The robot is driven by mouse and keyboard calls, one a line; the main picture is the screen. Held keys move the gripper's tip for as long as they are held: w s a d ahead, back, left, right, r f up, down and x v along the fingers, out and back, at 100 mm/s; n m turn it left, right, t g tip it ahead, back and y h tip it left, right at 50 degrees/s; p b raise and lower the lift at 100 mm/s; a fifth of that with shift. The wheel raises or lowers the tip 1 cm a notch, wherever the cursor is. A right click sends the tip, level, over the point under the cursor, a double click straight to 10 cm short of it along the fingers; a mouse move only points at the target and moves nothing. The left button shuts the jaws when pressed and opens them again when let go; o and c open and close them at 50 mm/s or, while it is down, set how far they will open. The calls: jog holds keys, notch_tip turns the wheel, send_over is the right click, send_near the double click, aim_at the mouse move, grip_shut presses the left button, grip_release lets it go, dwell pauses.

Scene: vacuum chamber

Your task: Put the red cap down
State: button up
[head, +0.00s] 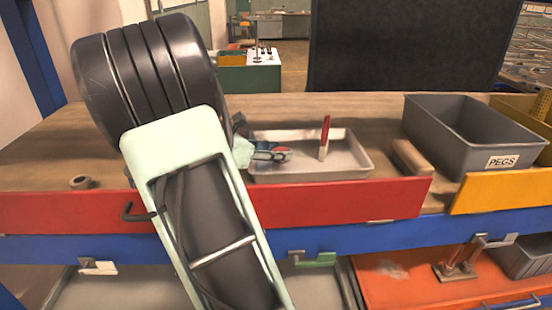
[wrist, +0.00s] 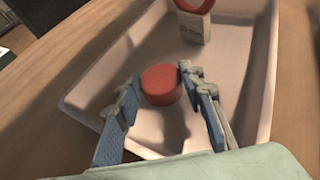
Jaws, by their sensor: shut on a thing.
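The red cap (wrist: 160,86) is a short round disc between the two blue fingers of my gripper (wrist: 158,78) in the wrist view. My gripper is shut on it, over the inside of a pale tray (wrist: 100,67). Whether the cap touches the tray floor I cannot tell. In the head view my gripper (head: 272,153) is at the left part of the tray (head: 318,175), with only a little red showing at its tips.
A white block with a red top (head: 324,140) stands upright in the tray; its print is hard to read. A brown block (head: 411,157) lies right of the tray, then a grey bin marked PEGS (head: 470,150). A small ring (head: 81,182) lies at left. Tray floor beside the cap is clear.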

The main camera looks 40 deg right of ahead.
jog(key=shift+f, duration=0.15)
jog(key=o, duration=0.8)
jog(key=shift+o, duration=0.2)
jog(key=shift+a+r, duration=0.1)
jog(key=shift+r, duration=0.15)
jog(key=v, duration=1.1)
jog(key=shift+a+r, duration=0.1)
jog(key=shift+a, duration=0.3)
jog(key=shift+w, duration=0.1)
